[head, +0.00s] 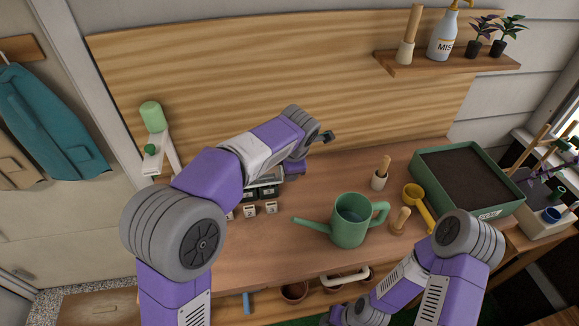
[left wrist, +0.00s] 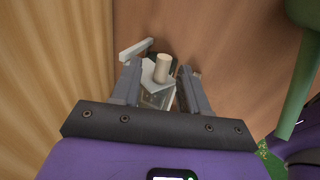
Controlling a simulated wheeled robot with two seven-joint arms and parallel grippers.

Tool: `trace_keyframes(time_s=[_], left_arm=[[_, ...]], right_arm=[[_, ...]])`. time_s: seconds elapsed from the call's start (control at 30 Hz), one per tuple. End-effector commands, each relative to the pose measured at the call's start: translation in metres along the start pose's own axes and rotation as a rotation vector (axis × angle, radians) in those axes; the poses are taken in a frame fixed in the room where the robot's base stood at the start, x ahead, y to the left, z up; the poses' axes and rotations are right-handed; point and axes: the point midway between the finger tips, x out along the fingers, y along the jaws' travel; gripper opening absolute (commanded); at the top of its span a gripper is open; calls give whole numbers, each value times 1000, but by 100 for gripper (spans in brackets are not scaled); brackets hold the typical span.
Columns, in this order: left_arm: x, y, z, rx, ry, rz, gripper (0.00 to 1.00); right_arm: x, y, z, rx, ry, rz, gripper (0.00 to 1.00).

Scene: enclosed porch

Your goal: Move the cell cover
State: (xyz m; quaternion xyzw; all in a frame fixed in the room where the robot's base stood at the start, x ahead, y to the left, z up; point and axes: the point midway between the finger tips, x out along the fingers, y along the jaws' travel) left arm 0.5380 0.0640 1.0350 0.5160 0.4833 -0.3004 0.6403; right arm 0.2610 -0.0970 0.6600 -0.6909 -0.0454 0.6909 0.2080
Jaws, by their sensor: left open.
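In the left wrist view, a pale grey cover with an upright cylindrical cream knob (left wrist: 162,68) sits between the fingers of my left gripper (left wrist: 158,76). The gripper is open, with one finger on each side of the knob; I cannot tell whether either touches it. A glassy or dark-sided box shows under the cover, partly hidden by the gripper. In the head view, my left arm hides most of this spot.
Several small pale blocks (head: 250,211) stand in front of the tray. A green watering can (head: 350,222) stands to the right, its spout pointing left. A wooden backboard (head: 200,80) rises close behind. A soil-filled green tray (head: 488,213) and yellow scoop (head: 416,200) are farther right.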

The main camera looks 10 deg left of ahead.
Motion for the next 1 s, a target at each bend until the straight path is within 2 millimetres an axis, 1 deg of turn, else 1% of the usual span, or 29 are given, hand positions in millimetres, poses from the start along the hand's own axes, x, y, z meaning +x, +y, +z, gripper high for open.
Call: trace_keyframes(time_s=[0.07,0.37,1.0], left_arm=[[0,0,0,0,0,0,44],[0,1,0,0,-1,2,0],[-1,3,0,-1,-2,5,0]], right_arm=[[0,0,0,0,0,0,43],[0,0,0,0,0,0,43],[-2,-1,0,0,0,0,43]])
